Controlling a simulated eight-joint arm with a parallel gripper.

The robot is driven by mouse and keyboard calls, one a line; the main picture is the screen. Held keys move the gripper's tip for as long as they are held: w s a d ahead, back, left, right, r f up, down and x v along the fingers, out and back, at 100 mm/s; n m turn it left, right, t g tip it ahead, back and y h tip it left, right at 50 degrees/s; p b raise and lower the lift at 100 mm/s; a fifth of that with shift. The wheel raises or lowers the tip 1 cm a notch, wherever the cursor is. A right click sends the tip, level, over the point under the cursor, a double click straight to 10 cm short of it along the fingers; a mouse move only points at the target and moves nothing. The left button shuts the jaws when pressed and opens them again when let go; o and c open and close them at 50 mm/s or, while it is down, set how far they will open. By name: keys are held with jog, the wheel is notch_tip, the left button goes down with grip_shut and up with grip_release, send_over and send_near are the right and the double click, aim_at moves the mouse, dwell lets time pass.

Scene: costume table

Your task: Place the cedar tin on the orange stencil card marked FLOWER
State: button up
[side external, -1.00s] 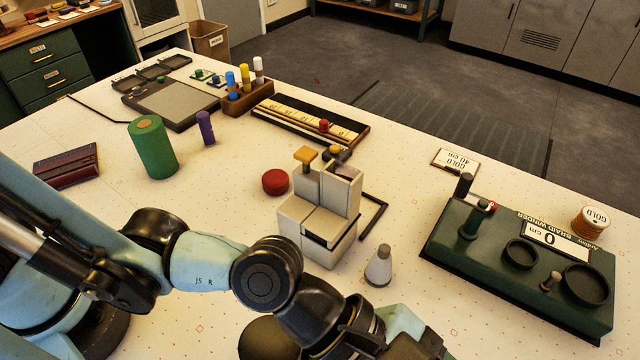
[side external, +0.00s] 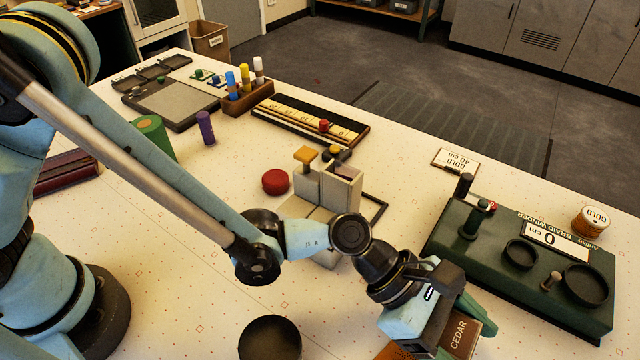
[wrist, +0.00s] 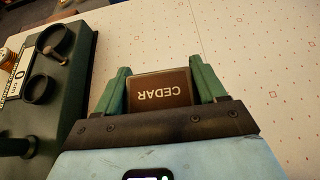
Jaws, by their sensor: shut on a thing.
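My gripper (side external: 462,334) is at the bottom of the side view, right of centre, with its green fingers shut on the cedar tin (side external: 466,340). The tin has a dark brown face lettered CEDAR and a brown side, and its lower part is cut off by the frame. In the wrist view the tin (wrist: 160,90) sits between the two fingers of the gripper (wrist: 162,84), its lettering upside down. An orange-brown patch shows under the gripper at the bottom edge; I cannot tell whether it is the tin or a card. No FLOWER marking is readable.
The green braid winder (side external: 520,262) stands right of the gripper. A pale blocky device (side external: 335,190) stands behind the arm. A dark round thing (side external: 270,340) is at the bottom. A red round piece (side external: 275,181) lies beyond. In the wrist view, the white dotted tabletop (wrist: 250,50) ahead is clear.

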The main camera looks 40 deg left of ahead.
aim_at(459, 355)
jog(key=shift+f, duration=1.55)
jog(key=shift+f, duration=0.1)
jog(key=o, duration=1.2)
jog(key=shift+c, duration=0.2)
jog(key=v, duration=1.2)
